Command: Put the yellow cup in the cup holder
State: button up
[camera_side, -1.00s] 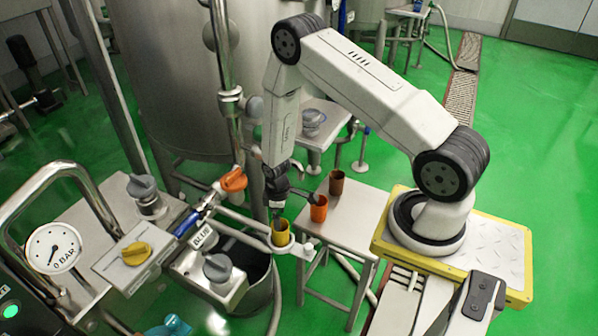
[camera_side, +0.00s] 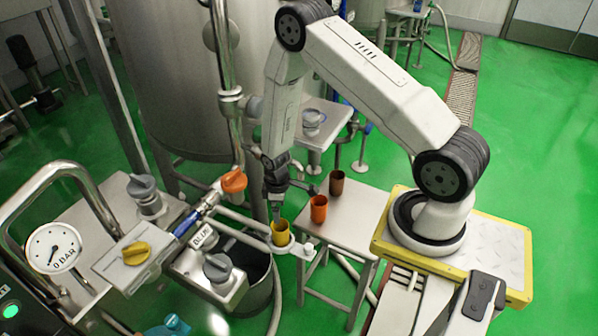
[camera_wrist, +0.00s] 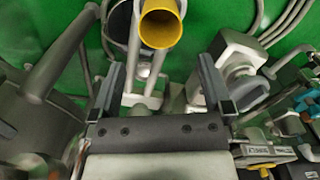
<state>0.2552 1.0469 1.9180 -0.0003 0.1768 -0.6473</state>
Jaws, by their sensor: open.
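The yellow cup (camera_side: 280,233) stands upright in the ring of the cup holder (camera_side: 308,251), beside the steel valve piping. My gripper (camera_side: 294,203) is just above it with its jaws wide apart, one finger near the cup's rim and the other reaching toward the orange cup. In the wrist view my gripper (camera_wrist: 160,72) is open with nothing between its fingers, and the yellow cup (camera_wrist: 161,25) lies beyond the fingertips, its open mouth toward the camera. The ring itself is mostly hidden by the cup.
An orange cup (camera_side: 319,209) and a brown cup (camera_side: 337,183) stand on a small steel table (camera_side: 350,222) to the right. Valves with an orange handle (camera_side: 233,180) and a yellow handle (camera_side: 136,252) stand to the left. A dark bucket (camera_side: 262,290) is below.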

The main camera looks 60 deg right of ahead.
jog(key=shift+r, duration=0.1)
jog(key=s+a+r+m+t, duration=0.1)
jog(key=s+a+r, duration=0.1)
jog(key=r, duration=0.6)
jog(key=s+a+r+m, duration=0.2)
jog(key=s+a+r, duration=0.1)
jog(key=r, duration=0.5)
jog(key=s+a+r+m+t, duration=0.1)
jog(key=s+a+r, duration=0.2)
jog(key=r, duration=0.5)
jog(key=shift+s+a+r+t, duration=0.2)
jog(key=shift+a+r+t, duration=0.15)
jog(key=shift+a, duration=0.4)
